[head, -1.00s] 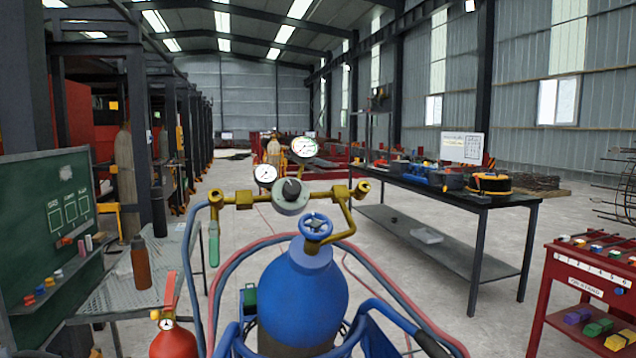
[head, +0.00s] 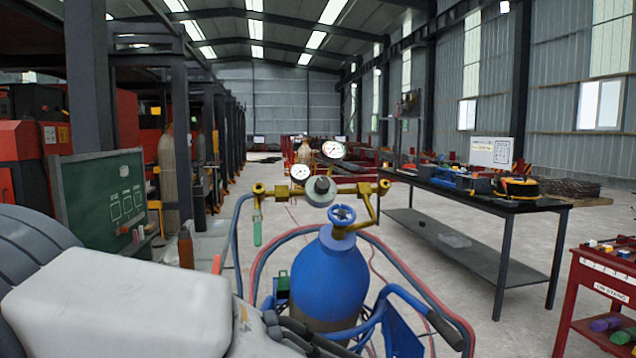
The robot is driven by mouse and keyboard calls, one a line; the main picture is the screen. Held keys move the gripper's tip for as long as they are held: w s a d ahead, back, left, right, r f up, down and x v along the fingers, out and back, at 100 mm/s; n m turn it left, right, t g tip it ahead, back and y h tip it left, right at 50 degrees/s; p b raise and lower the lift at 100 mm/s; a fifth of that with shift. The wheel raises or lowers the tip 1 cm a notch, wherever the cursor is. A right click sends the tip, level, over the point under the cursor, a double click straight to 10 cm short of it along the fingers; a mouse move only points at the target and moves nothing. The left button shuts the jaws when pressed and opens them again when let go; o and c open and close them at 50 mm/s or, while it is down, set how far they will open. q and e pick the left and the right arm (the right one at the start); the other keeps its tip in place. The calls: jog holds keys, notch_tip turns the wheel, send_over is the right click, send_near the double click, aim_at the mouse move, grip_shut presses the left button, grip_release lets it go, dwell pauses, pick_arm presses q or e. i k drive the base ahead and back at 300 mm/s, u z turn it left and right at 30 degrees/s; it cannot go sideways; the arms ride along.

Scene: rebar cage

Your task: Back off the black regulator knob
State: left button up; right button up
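Nothing of mine touches the knob. My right gripper is out of view.
Red and blue hoses (head: 257,270) loop around the cylinder, and a blue cart frame (head: 398,333) holds it. A dark workbench (head: 480,195) and a red cart (head: 573,290) stand right. A green chalkboard (head: 105,205) is left, partly behind my arm.

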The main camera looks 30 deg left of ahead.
aim_at(322, 185)
jog(key=z, duration=0.1)
jog(key=k, duration=0.2)
jog(key=u, duration=0.95)
